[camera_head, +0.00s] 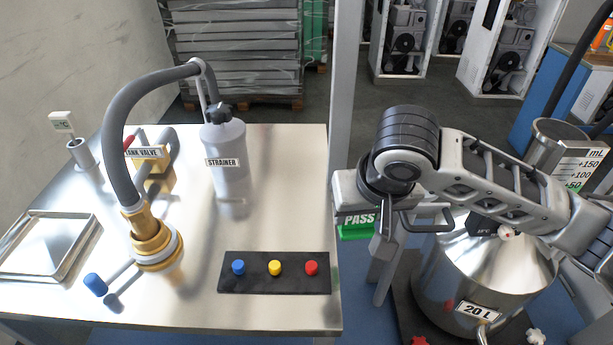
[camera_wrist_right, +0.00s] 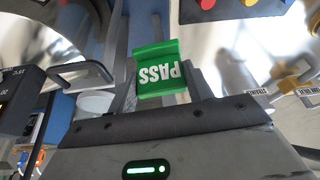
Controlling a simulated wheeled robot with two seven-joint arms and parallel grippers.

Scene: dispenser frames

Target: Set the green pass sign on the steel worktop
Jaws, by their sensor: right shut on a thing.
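The green pass sign (camera_head: 356,231), with white PASS lettering, is held in my right gripper (camera_head: 372,222), just beyond the right edge of the steel worktop (camera_head: 285,190). My gripper and wrist partly cover the sign in the head view. In the right wrist view the sign (camera_wrist_right: 161,72) stands out in front of the gripper body, its lettering upside down. The right gripper is shut on the sign, above the gap between the worktop and the steel 20 L vessel (camera_head: 462,278). My left gripper is in neither view.
A black panel (camera_head: 250,287) with blue, yellow and red buttons lies at the worktop's front right. The strainer bottle (camera_head: 226,180), hose with brass fitting (camera_head: 153,240), tank valve (camera_head: 152,165) and steel tray (camera_head: 15,272) occupy the middle and left. The worktop's right back is clear. A grey post (camera_head: 345,80) stands beside it.

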